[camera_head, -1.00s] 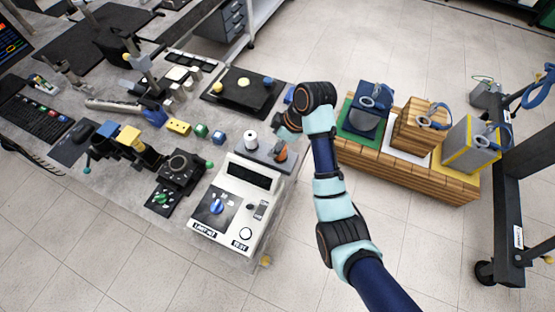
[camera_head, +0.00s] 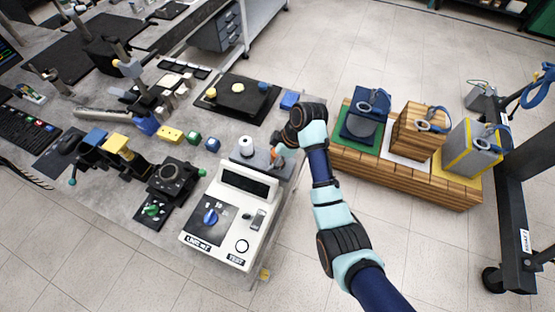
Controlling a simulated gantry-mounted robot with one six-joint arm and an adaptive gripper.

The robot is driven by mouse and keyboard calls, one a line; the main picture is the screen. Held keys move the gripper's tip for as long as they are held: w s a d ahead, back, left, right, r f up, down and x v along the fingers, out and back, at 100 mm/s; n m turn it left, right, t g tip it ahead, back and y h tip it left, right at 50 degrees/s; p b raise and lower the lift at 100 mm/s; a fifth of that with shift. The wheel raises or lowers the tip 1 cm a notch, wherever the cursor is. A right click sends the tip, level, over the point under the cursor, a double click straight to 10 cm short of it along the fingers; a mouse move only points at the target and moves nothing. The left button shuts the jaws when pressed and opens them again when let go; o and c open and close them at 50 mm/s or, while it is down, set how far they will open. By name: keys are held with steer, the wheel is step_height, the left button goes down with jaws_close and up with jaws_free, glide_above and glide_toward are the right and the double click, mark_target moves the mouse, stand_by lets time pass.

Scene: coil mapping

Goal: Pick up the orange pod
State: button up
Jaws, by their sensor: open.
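The orange pod (camera_head: 275,157) sits on the grey plate (camera_head: 254,163) behind the white instrument box, just right of a white spool-like pod (camera_head: 246,146). Only a small part of the orange pod shows. My gripper (camera_head: 281,151) is at the orange pod, reaching down from the dark wrist and partly covering it. It is open. The fingers are small and partly hidden by my wrist, so I cannot tell whether they touch the pod or stand around it.
The white instrument box (camera_head: 229,215) with a blue knob stands just in front. A black mat (camera_head: 238,108) with coloured pods lies behind. A blue block (camera_head: 289,101) is beside my wrist. A wooden bench (camera_head: 410,178) with several blocks stands to the right, with open floor in front.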

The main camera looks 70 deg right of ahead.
steer(key=c, duration=1.3)
step_height(320, 180, up, 20)
steer(key=p, duration=1.2)
steer(key=shift+r, duration=0.1)
steer(key=shift+c, duration=0.2)
